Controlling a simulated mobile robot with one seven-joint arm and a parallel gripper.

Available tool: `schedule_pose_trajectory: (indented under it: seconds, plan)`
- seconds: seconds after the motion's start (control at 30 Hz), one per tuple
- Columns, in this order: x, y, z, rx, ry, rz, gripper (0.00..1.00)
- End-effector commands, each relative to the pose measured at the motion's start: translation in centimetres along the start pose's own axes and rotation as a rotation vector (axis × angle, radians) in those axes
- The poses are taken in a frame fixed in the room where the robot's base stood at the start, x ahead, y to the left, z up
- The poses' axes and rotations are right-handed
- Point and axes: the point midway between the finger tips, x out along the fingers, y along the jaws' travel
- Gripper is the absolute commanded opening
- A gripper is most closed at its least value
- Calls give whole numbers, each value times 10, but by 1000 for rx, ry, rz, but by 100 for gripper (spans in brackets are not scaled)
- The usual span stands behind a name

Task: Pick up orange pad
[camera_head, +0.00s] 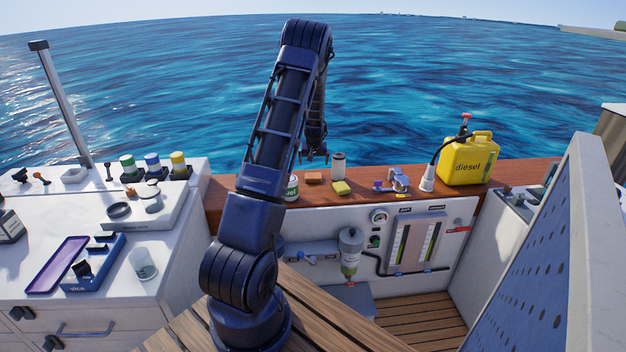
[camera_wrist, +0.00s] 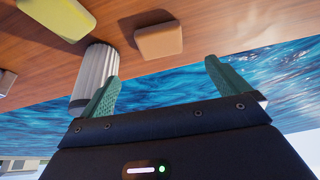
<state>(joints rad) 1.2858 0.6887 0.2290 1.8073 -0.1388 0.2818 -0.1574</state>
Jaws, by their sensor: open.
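The orange pad (camera_head: 314,177) is a small orange-brown block lying on the wooden ledge. In the wrist view the orange pad (camera_wrist: 158,41) lies beyond my fingertips, between their lines and apart from both. My gripper (camera_head: 313,157) hangs above the ledge, close to the pad. In the wrist view my gripper (camera_wrist: 162,72) is open, with two green fingers spread and nothing between them. Nothing covers the pad in either view.
A ribbed filter cylinder (camera_wrist: 95,75) stands near one finger. A yellow sponge (camera_head: 342,188) lies close to the pad. A can (camera_head: 291,187) stands left of it. A yellow diesel canister (camera_head: 466,160) is farther right. Open water lies behind the ledge.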

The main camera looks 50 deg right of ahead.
Motion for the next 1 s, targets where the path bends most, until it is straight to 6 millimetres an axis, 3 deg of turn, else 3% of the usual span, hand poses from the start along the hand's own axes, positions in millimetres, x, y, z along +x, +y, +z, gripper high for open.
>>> schedule_pose_trajectory:
  seconds: [0.17,0.5,0.77,1.0]
  plan:
    - [11,3,0,4,1,0,100]
    - [54,2,1,2,0,0,100]
    - [68,1,2,3,-1,0,100]
    - [100,-2,3,2,-1,0,100]
